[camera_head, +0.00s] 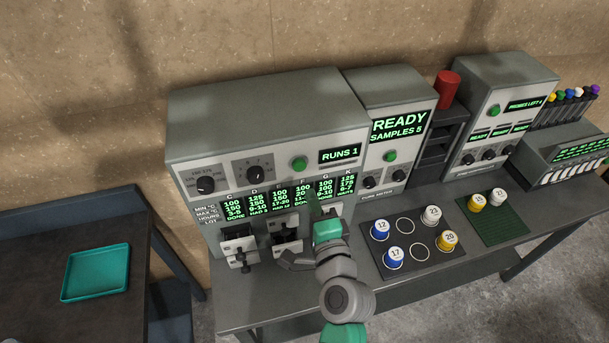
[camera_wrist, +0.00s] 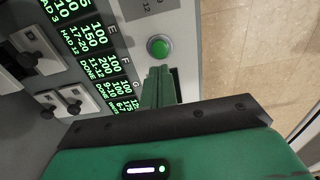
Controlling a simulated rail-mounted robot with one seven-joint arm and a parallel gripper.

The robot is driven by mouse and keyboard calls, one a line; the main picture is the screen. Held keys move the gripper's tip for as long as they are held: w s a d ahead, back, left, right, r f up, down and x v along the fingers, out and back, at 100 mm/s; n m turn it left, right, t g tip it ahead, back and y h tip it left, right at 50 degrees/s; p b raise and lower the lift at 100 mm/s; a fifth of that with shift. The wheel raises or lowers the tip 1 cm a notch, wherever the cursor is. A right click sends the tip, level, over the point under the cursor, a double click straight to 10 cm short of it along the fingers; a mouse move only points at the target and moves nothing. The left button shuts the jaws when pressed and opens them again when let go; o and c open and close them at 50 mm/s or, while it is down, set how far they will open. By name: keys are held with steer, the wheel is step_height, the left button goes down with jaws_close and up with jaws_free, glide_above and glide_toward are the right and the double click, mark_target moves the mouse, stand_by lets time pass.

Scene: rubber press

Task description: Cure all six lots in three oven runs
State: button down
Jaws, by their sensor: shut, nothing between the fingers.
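The grey oven (camera_head: 270,110) has a panel reading RUNS 1 (camera_head: 340,154), two black dials and a green button (camera_head: 299,163). The button also shows in the wrist view (camera_wrist: 158,47). Its lot display (camera_head: 265,200) has columns C, D, E, F, G and K. C, F and G appear to read DONE, D HAD 3, E HAD 12 and K WAITS. White clips with black knobs (camera_head: 238,247) sit below it. My gripper (camera_wrist: 160,80) is shut and empty, its green fingertips close below the button in the wrist view; contact is unclear. In the head view my arm hides part of the oven front.
A tester (camera_head: 398,127) reads READY, SAMPLES 5. Numbered lidded pots stand on a dark mat (camera_head: 372,256) and a green mat (camera_head: 510,229). A red cylinder (camera_head: 447,84) stands on a dark rack. A teal tray (camera_head: 96,272) lies on the left table, bare around it.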

steer(key=x, duration=0.6)
steer(key=shift+w+a, duration=0.1)
steer(key=shift+w, duration=0.25)
steer(key=shift+a+f, duration=0.1)
steer(key=shift+b+x, duration=0.6)
steer(key=shift+x, duration=0.15)
glide_toward(300, 168)
steer(key=v, duration=0.5)
steer(key=shift+s+p, duration=0.3)
steer(key=shift+p, duration=0.1)
